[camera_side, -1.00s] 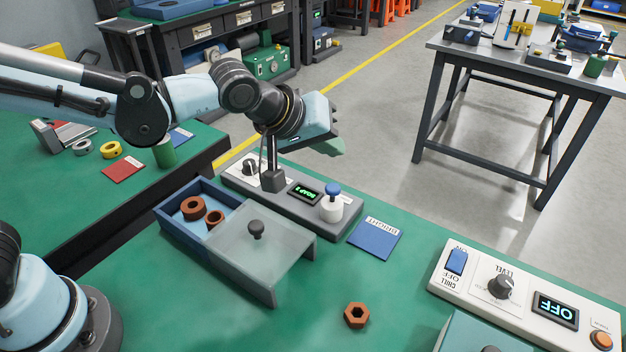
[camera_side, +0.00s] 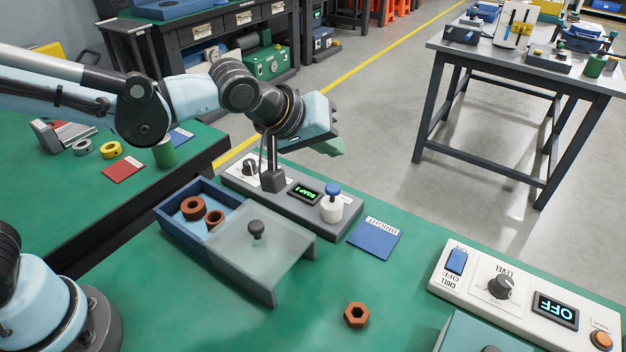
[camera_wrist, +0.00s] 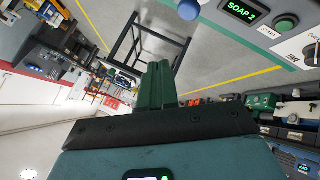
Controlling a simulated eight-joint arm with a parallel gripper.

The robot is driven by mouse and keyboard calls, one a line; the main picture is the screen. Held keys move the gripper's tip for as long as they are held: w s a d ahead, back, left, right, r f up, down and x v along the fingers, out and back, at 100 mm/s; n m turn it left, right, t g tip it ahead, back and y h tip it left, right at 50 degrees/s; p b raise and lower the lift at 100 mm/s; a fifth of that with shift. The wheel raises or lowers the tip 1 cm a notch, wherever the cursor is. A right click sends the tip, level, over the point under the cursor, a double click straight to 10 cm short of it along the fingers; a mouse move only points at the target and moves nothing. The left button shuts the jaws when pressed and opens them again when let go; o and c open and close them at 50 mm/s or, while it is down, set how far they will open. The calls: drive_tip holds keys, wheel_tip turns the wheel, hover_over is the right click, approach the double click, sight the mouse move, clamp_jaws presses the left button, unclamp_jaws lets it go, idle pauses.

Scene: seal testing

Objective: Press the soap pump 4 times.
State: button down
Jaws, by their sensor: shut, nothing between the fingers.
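The soap pump (camera_side: 332,204) is a white bottle with a blue cap, on a grey panel at the middle of the side view. Its blue cap (camera_wrist: 188,9) also shows at the top edge of the wrist view, partly cut off. The small display (camera_side: 305,192) beside it reads "SOAP 2" in the wrist view (camera_wrist: 241,12). My gripper (camera_side: 335,148) is above the pump in the side view, with a visible gap to the cap. Its green fingers (camera_wrist: 157,86) are together and empty in the wrist view.
A blue tray (camera_side: 172,226) with brown rings and a sliding lid (camera_side: 270,250) is in front. A blue card (camera_side: 375,240) lies right. A white control box (camera_side: 480,300) is far right.

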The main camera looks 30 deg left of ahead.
sight(328, 189)
wheel_tip(328, 189, up, 4)
drive_tip(key=shift+f, duration=0.1)
idle(0.4)
drive_tip(key=shift+f, duration=0.1)
drive_tip(key=shift+f, duration=4.35)
drive_tip(key=shift+f, duration=0.1)
drive_tip(key=shift+f, duration=0.3)
